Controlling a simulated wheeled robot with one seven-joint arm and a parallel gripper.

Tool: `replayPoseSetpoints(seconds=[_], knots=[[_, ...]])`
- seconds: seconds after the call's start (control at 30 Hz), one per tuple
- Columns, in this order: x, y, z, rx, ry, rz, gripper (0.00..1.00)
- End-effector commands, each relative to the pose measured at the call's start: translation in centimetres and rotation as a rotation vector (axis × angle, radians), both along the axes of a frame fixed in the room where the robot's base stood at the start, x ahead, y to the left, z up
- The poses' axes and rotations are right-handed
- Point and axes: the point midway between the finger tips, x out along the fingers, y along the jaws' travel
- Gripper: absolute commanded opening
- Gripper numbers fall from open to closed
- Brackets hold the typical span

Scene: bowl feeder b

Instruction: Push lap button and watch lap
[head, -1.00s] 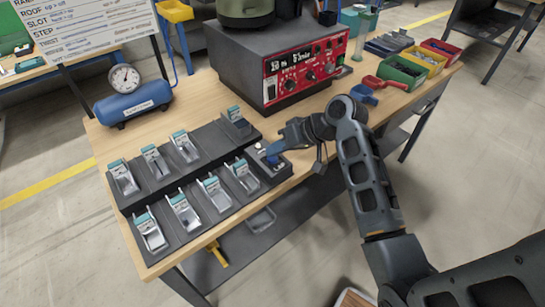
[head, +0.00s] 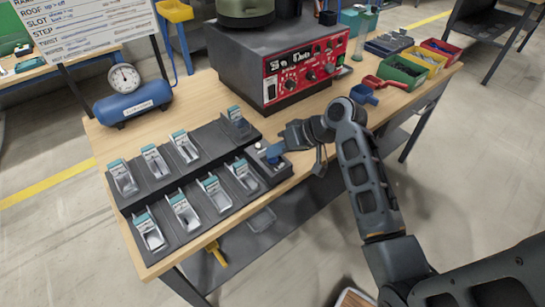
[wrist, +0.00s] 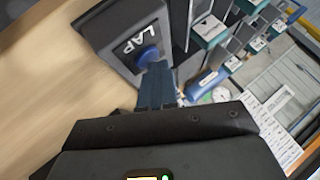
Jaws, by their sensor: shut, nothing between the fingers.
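A small dark box (head: 283,171) sits at the right end of the front row of holders on the bench. In the wrist view the box (wrist: 108,38) carries a white LAP label (wrist: 140,38) and a round blue button (wrist: 148,51). My gripper (head: 273,155) is shut and empty, with its dark blue fingers over the box. In the wrist view the fingertips (wrist: 155,66) overlap the button's near edge. I cannot tell whether they touch it or whether it is pressed down.
Two stepped rows of holders (head: 160,205) with teal-topped cards stand left of the box. Behind are the red-fronted feeder control unit (head: 305,72) with a lit display, and a blue tank with a gauge (head: 132,103). Coloured bins (head: 403,70) and scoops stand to the right.

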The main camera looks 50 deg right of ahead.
Motion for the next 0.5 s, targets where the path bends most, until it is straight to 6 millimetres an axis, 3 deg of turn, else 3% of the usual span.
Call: replayPoseSetpoints(seconds=[0.5], knots=[[-0.05, 0.06, 0.39, 0.001, 0.003, 0.001, 0.00]])
